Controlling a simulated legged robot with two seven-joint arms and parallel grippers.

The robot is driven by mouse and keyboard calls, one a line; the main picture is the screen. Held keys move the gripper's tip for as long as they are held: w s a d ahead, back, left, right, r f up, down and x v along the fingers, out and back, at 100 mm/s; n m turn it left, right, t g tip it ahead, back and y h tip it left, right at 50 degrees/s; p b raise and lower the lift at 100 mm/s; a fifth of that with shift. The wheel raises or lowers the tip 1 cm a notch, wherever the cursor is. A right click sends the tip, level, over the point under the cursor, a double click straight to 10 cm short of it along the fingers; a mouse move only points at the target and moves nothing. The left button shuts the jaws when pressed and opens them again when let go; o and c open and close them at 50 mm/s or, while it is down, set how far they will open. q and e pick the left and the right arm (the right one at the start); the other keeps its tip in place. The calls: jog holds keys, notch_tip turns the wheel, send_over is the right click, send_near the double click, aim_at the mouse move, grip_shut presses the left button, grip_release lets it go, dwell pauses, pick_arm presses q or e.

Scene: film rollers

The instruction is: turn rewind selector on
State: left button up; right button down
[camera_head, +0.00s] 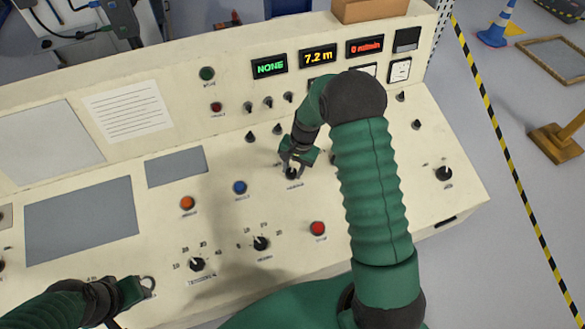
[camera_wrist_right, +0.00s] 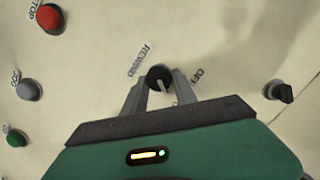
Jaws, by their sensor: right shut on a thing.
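The rewind selector is a round black knob with a pale pointer line; it shows in the right wrist view (camera_wrist_right: 158,74), with the word REWIND at its upper left and OFF at its right. In the head view the knob (camera_head: 292,174) is mostly covered by my right gripper (camera_head: 293,165). In the right wrist view the two grey fingers of my right gripper (camera_wrist_right: 160,88) are shut on the knob from both sides. My left gripper (camera_head: 141,290) is at the lower left over the panel's front; its finger opening is unclear.
A red button (camera_head: 317,228), a blue button (camera_head: 240,187), an orange button (camera_head: 188,203) and dial knobs (camera_head: 261,243) stand on the cream panel. Another black knob (camera_wrist_right: 280,92) sits right of the selector. A display (camera_head: 269,66) reads NONE. My right arm hides part of the panel.

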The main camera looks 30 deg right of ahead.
dwell(0.4)
jog(key=c, duration=1.2)
grip_release()
jog(key=shift+c, duration=0.2)
jog(key=shift+o, duration=1.2)
jog(key=shift+r, duration=0.1)
notch_tip(320, 180, up, 16)
jog(key=s+d+b, duration=0.1)
jog(key=d, duration=0.1)
jog(key=shift+s+r+b, duration=0.2)
jog(key=shift+s+b, duration=0.1)
jog(key=shift+s, duration=0.05)
